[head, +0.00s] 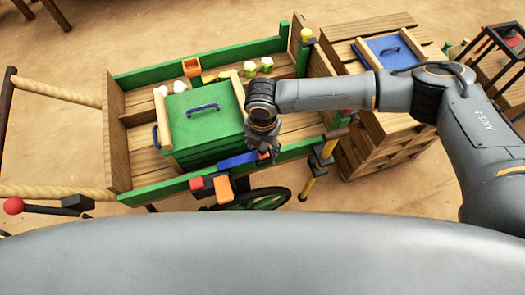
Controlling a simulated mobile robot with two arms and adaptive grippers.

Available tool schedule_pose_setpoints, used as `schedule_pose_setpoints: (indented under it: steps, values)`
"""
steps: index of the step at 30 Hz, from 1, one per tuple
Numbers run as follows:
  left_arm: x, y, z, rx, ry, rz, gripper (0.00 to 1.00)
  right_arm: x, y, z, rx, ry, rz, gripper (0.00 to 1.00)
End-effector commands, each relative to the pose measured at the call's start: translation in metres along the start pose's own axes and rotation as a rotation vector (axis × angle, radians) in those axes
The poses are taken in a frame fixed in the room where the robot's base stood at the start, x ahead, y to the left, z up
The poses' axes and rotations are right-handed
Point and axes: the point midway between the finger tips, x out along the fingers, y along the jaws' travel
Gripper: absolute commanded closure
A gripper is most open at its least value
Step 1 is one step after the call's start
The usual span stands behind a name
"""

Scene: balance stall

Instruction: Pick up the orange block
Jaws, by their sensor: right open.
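An orange block-like piece (223,189) sits at the near green side rail of the wooden cart, beside a red piece (197,184). Another small orange piece (192,67) is at the far side of the cart, behind the green box. I cannot tell which one is the named block. My right gripper (265,154) points down over the near rail, to the right of and above the nearer orange piece, at the end of a blue bar (238,161). It is open; its fingers are small and partly hidden by my wrist. My left gripper is out of view.
The cart's green-lidded box (204,122) with a blue handle stands left of my gripper. Pale and green round items (250,68) lie beyond it. A wooden crate with a blue lid (388,50) is to the right. A yellow-and-black post (308,187) stands near the rail.

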Motion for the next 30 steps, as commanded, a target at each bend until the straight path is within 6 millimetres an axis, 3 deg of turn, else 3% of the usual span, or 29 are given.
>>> schedule_pose_setpoints:
  steps: [3, 9, 12, 23, 30]
  values:
    - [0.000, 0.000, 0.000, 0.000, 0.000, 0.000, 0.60, 0.000, 0.000, 0.000, 0.000, 0.000, 0.000, 0.44]
    - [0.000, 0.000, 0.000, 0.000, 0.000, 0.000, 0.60, 0.000, 0.000, 0.000, 0.000, 0.000, -0.001, 0.85]
    - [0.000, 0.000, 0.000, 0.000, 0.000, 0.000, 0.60, 0.000, 0.000, 0.000, 0.000, 0.000, -0.001, 1.00]
    - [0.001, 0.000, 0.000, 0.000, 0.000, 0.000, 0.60, -0.005, 0.000, 0.000, -0.001, 0.000, 0.000, 1.00]
    - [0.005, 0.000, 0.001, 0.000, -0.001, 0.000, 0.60, -0.034, 0.000, 0.000, -0.002, 0.000, 0.002, 1.00]
